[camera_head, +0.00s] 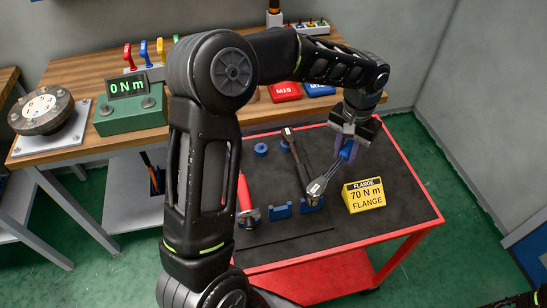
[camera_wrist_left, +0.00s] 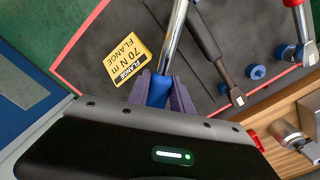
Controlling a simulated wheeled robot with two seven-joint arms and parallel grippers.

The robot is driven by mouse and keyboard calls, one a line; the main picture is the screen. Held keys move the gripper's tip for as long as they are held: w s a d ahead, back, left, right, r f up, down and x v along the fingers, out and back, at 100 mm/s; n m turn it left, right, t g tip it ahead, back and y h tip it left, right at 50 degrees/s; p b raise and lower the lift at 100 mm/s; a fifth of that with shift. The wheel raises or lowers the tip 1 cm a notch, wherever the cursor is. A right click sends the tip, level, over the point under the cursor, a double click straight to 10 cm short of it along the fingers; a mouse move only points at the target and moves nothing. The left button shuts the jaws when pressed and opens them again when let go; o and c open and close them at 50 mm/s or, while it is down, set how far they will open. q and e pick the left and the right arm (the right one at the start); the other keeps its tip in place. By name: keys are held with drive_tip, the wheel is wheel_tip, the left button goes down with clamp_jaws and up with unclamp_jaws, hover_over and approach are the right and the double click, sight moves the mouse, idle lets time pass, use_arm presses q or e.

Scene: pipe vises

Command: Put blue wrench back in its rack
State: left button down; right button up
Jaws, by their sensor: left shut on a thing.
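The blue wrench has a blue handle (camera_head: 347,151), a chrome shaft and a ratchet head (camera_head: 317,189). My left gripper (camera_head: 350,138) is shut on the blue handle, which also shows between the purple fingers in the left wrist view (camera_wrist_left: 158,91). The wrench slants down to the left above the trolley top; I cannot tell if its head touches anything. Blue notched supports (camera_head: 281,212) stand near the trolley's front, with one (camera_head: 311,205) close to the wrench head. A blue round piece (camera_head: 261,150) lies farther back. My right gripper is not in view.
A black tool (camera_head: 298,160) lies beside the wrench. A red-handled tool (camera_head: 244,192) lies to the left. A yellow "70 N m" flange sign (camera_head: 364,196) stands close to the right. The trolley's right part (camera_head: 405,205) is clear. A wooden bench (camera_head: 85,75) stands behind.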

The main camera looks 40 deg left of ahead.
use_arm(q)
drive_tip(key=shift+s+a+m, duration=0.15)
drive_tip(key=shift+a+m, duration=0.35)
drive_tip(key=shift+m, duration=0.1)
drive_tip(key=s+a+m, duration=0.1)
drive_tip(key=a+m, duration=0.1)
drive_tip(key=m, duration=0.1)
drive_tip(key=s+a+m, duration=0.2)
drive_tip(key=a+m, duration=0.1)
drive_tip(key=m, duration=0.1)
drive_tip(key=s+a+f+m, duration=0.1)
drive_tip(key=a+m, duration=0.1)
drive_tip(key=m, duration=0.2)
drive_tip(key=shift+s+a, duration=0.15)
drive_tip(key=shift+s, duration=0.05)
drive_tip(key=s+a+f+m, duration=0.1)
drive_tip(key=s+a+m, duration=0.5)
drive_tip(key=m, duration=0.7)
drive_tip(key=shift+s+a+f+b, duration=0.25)
drive_tip(key=shift+s+a+b, duration=0.05)
drive_tip(key=shift+s+a, duration=0.05)
drive_tip(key=shift+d, duration=0.1)
drive_tip(key=shift+f+b, duration=0.55)
drive_tip(key=shift+f, duration=0.65)
